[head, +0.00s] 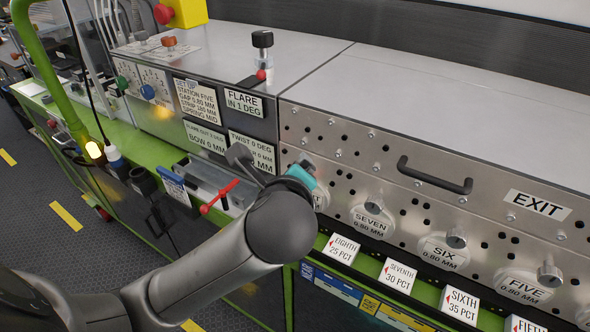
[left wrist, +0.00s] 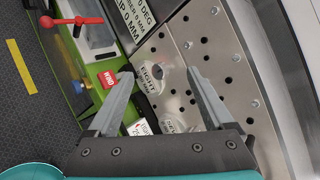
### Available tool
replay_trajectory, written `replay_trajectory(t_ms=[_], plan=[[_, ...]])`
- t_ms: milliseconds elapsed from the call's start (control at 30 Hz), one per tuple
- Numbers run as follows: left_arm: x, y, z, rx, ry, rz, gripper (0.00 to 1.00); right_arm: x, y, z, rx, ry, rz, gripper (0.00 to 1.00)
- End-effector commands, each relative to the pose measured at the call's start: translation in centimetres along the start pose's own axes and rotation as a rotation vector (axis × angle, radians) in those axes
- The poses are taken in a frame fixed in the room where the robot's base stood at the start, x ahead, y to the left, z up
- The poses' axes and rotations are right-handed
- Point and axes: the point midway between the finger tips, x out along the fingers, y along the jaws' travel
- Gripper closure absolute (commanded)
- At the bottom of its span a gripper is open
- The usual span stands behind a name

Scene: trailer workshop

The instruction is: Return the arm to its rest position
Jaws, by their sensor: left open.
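My left arm (head: 215,265) reaches in from the lower left, with its wrist in front of the steel roller machine. My left gripper (left wrist: 158,62) is open and empty, its two grey fingers spread in the left wrist view. The knob plate marked EIGHT (left wrist: 152,79) shows between the fingers. I cannot tell whether either finger touches the panel. My right gripper is in neither view.
The perforated panel (head: 420,178) carries the SEVEN (head: 372,222), SIX (head: 444,251) and FIVE (head: 525,287) knobs, a black handle (head: 434,178) and an EXIT label (head: 538,204). White tags line the green ledge below. A red lever (head: 219,197) stands left of my wrist. The dark floor at left is clear.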

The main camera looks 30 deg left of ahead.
Motion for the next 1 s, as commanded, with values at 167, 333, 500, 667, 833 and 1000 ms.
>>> replay_trajectory(t_ms=[167,333,500,667,833,1000], plan=[[0.0,0.0,0.0,0.001,0.0,0.0,0.15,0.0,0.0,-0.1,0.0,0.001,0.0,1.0],[0.1,1.4,-1.2,-0.09,0.044,0.037,0.15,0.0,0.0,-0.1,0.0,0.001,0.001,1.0],[-0.2,6.2,-5.0,-0.418,0.161,0.19,0.15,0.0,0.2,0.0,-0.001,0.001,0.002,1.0],[-1.5,11.8,-8.6,-0.82,0.22,0.409,0.15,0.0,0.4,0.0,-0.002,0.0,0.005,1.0],[-3.4,16.8,-11.2,-1.191,0.191,0.631,0.15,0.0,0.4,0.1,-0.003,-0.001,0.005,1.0],[-5.5,20.7,-12.9,-1.484,0.105,0.816,0.15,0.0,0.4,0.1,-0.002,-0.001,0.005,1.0]])
